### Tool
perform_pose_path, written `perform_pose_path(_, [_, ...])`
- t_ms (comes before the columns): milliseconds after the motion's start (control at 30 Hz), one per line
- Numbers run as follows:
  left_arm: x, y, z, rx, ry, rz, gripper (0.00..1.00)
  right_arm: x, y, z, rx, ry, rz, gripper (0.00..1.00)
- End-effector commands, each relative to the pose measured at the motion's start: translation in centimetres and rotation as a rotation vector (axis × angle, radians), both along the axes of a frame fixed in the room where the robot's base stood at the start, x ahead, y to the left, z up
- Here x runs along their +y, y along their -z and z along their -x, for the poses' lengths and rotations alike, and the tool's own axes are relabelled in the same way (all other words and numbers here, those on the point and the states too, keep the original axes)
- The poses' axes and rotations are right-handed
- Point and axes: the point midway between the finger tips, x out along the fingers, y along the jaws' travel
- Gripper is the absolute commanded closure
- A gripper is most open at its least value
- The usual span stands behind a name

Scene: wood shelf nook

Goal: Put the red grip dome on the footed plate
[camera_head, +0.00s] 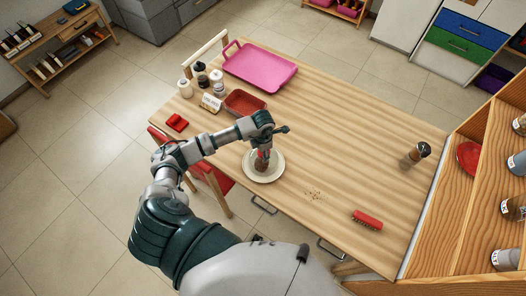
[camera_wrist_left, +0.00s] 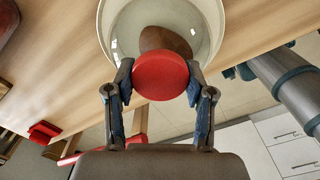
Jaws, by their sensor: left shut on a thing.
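My left gripper (camera_head: 264,154) is over the pale footed plate (camera_head: 279,170) near the table's front edge. In the left wrist view its two fingers (camera_wrist_left: 158,80) are closed on the sides of the round red grip (camera_wrist_left: 160,76) of the dome. A brown rounded shape (camera_wrist_left: 166,41) shows just past the red grip, over the plate's inside. I cannot tell whether it is the dome's body or something on the plate. The plate's rim (camera_wrist_left: 216,22) shows around it. Whether the dome touches the plate is hidden. My right gripper is not in view.
A pink tray (camera_head: 260,66), a red dish (camera_head: 244,102) and several jars stand at the far left. A red brush (camera_head: 367,219) and a dark-topped shaker (camera_head: 415,154) are to the right. The table's middle is mostly clear. A wooden shelf (camera_head: 478,205) borders the right side.

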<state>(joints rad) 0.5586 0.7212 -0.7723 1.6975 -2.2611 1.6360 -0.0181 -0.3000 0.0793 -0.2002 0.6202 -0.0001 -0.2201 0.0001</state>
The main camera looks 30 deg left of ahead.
Motion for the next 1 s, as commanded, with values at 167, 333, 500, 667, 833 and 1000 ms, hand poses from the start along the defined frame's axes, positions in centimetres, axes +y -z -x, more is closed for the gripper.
perform_pose_path(167, [0.0, 0.0, 0.0, 0.0, 0.0, 0.0, 0.17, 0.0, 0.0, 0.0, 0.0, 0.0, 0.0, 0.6])
perform_pose_path(333, [0.0, 0.0, 0.0, 0.0, 0.0, 0.0, 0.17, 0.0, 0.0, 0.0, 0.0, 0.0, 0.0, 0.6])
perform_pose_path(500, [0.0, -0.3, 0.0, 0.0, 0.0, 0.0, 0.17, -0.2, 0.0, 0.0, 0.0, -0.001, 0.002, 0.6])
perform_pose_path(667, [0.1, -2.6, -0.1, -0.004, 0.0, 0.0, 0.17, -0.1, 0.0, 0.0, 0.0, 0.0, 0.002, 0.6])
perform_pose_path(833, [0.1, -6.6, -0.2, -0.005, 0.0, 0.0, 0.17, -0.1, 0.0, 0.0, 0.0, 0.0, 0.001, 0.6])
perform_pose_path(1000, [0.1, -9.8, -0.2, -0.003, -0.001, 0.0, 0.17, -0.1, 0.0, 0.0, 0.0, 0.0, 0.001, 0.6])
